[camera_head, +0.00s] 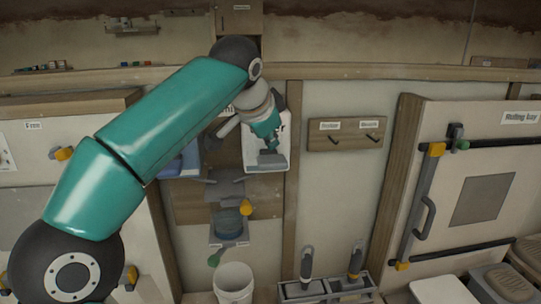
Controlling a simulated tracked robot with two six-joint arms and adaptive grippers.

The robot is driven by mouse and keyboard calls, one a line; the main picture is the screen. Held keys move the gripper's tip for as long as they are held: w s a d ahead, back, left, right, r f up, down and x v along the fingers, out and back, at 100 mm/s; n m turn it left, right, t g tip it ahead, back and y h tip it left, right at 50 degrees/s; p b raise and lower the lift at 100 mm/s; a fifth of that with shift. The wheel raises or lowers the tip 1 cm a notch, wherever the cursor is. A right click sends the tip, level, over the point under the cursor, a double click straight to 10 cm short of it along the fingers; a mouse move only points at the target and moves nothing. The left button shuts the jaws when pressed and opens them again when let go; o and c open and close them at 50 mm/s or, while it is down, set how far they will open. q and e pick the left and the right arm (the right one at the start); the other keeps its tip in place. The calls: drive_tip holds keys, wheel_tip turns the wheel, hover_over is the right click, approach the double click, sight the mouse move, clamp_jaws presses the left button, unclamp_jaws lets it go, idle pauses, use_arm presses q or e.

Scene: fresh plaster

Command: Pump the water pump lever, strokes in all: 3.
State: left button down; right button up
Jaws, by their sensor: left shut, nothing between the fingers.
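My left arm comes in from the left and bends down at its far end. My left gripper (269,156) is shut and empty, in front of a white panel (252,155) whose lettering is partly covered by my arm. I cannot tell whether my gripper touches anything. My right gripper is not in view.
A white bucket (233,280) stands below the grey fitting. A rack (325,287) with dark-handled tools is right of it. A hook board (346,135) hangs on the wall. A sliding door with a yellow-ended handle (425,215) is at the right.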

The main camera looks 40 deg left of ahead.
sight(271, 154)
use_arm(q)
drive_tip(key=shift+s+d+f+b, duration=0.1)
drive_tip(key=shift+f+b, duration=1)
drive_tip(key=shift+f, duration=0.4)
idle(1.2)
drive_tip(key=shift+r, duration=0.15)
drive_tip(key=shift+r+p, duration=1.6)
drive_tip(key=shift+p, duration=0.35)
drive_tip(key=r+p, duration=0.2)
drive_tip(key=shift+a+r+p, duration=0.2)
drive_tip(key=shift+r+p, duration=0.15)
drive_tip(key=shift+p, duration=0.05)
drive_tip(key=shift+w+r, duration=0.25)
drive_tip(key=shift+r, duration=0.9)
drive_tip(key=shift+s, duration=0.1)
